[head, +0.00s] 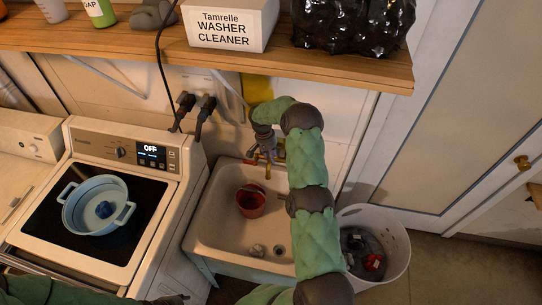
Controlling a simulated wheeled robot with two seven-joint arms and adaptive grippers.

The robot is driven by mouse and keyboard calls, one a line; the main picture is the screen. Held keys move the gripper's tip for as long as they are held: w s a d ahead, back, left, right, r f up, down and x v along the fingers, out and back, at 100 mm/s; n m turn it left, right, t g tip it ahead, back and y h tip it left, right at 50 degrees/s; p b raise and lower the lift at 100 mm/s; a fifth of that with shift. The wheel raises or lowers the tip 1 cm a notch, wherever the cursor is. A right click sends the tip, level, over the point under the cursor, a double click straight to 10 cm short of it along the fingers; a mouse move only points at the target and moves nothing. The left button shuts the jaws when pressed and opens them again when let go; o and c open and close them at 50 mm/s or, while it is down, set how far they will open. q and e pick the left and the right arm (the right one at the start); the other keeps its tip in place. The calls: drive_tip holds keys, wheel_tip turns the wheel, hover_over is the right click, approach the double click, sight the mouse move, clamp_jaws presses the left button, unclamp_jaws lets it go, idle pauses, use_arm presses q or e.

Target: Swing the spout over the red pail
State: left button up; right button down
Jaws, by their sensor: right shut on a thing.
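The red pail (250,205) stands upright in the left part of the white sink basin (222,232). The brass faucet with its spout (268,161) is at the back of the sink, behind and slightly right of the pail. My right arm reaches over the sink's right side, and my right gripper (264,146) points down at the faucet, shut on the spout. The gripper hides part of the spout, so its exact direction is hard to tell. My left arm lies along the bottom left edge; only a dark end part shows, with its fingers unclear.
A stove (95,252) with a blue pot (84,219) stands left of the sink. A white bin (398,245) stands right of it. A wooden shelf (345,68) with a cleaner box (229,28) overhangs the back. Small grey objects lie near the drain.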

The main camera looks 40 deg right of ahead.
drive_tip(key=shift+w+f+b, duration=0.1)
drive_tip(key=shift+w+b, duration=0.1)
drive_tip(key=shift+b, duration=0.35)
drive_tip(key=w+m+b, duration=0.1)
drive_tip(key=m+b, duration=0.1)
drive_tip(key=w+a+m+b, duration=0.1)
drive_tip(key=b, duration=0.1)
drive_tip(key=w+m+y+b, duration=0.1)
drive_tip(key=m+b, duration=0.1)
drive_tip(key=shift+w+a+m, duration=0.1)
drive_tip(key=shift+a+m, duration=0.2)
drive_tip(key=c, duration=0.9)
unclamp_jaws()
drive_tip(key=shift+r, duration=0.2)
wheel_tip(320, 180, up, 10)
drive_tip(key=shift+f, duration=0.1)
